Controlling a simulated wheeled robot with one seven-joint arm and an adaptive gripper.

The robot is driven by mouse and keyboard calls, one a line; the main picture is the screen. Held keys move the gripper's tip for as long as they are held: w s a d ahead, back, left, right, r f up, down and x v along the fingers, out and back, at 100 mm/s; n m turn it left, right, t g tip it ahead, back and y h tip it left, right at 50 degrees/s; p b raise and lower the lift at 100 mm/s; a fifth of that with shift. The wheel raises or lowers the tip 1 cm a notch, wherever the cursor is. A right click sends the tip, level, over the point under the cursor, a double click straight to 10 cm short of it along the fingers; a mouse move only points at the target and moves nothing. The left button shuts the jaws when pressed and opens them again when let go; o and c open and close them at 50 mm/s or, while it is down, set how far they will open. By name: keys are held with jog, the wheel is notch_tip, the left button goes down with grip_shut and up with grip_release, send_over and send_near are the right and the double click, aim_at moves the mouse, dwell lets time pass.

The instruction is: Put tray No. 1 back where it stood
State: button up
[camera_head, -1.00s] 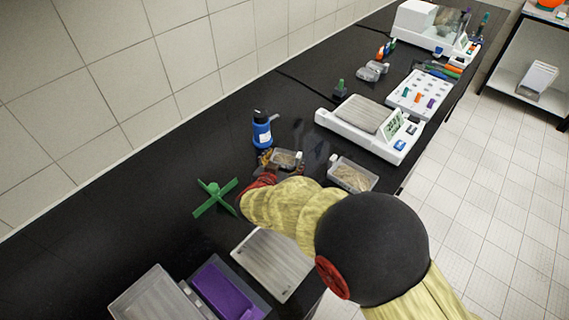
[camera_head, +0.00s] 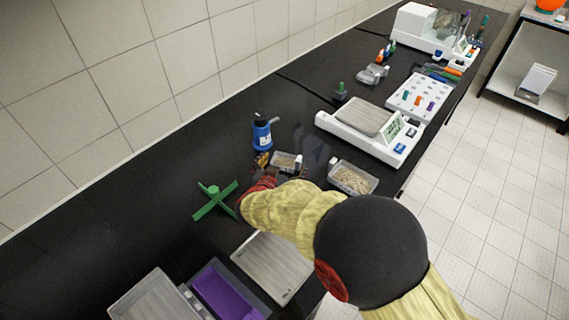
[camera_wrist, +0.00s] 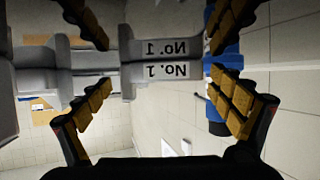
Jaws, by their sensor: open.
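Tray No. 1 (camera_head: 287,161) is a small clear tray with a light end, standing on the black counter beside the blue bottle. In the wrist view its grey end (camera_wrist: 172,49) bears the label "No. 1"; the label shows twice, one seemingly a reflection in the glossy top. My gripper (camera_wrist: 160,62) is open, its orange-padded fingers spread on both sides of that end. I cannot tell whether they touch it. In the head view my arm hides most of the gripper; an orange-padded finger shows at the tray's left.
A second clear tray (camera_head: 353,179) with brownish grains stands close to the right. The blue bottle (camera_head: 262,132) is just behind, a green cross-shaped part (camera_head: 214,201) to the left. A balance (camera_head: 370,130) stands beyond. A purple-lined tray (camera_head: 222,293) and a metal plate (camera_head: 272,265) lie in front.

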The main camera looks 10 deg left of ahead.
jog(key=shift+r, duration=0.2)
jog(key=p+v, duration=0.3)
jog(key=v, duration=0.9)
jog(key=shift+f+p, duration=0.15)
jog(key=shift+p, duration=0.25)
jog(key=w+r+y, duration=0.4)
jog(key=w+r, duration=0.1)
jog(key=r, duration=0.5)
jog(key=s+d+r+n+g+y, duration=0.2)
jog(key=d+r+y, duration=0.1)
jog(key=d+r, duration=0.4)
jog(key=s+d+g+h, duration=0.5)
jog(key=s+d, duration=1.8)
jog(key=d, duration=0.2)
jog(key=shift+s+r+g, duration=0.3)
jog(key=shift+s+r, duration=0.05)
jog(key=shift+r, duration=0.1)
jog(key=shift+d, duration=0.1)
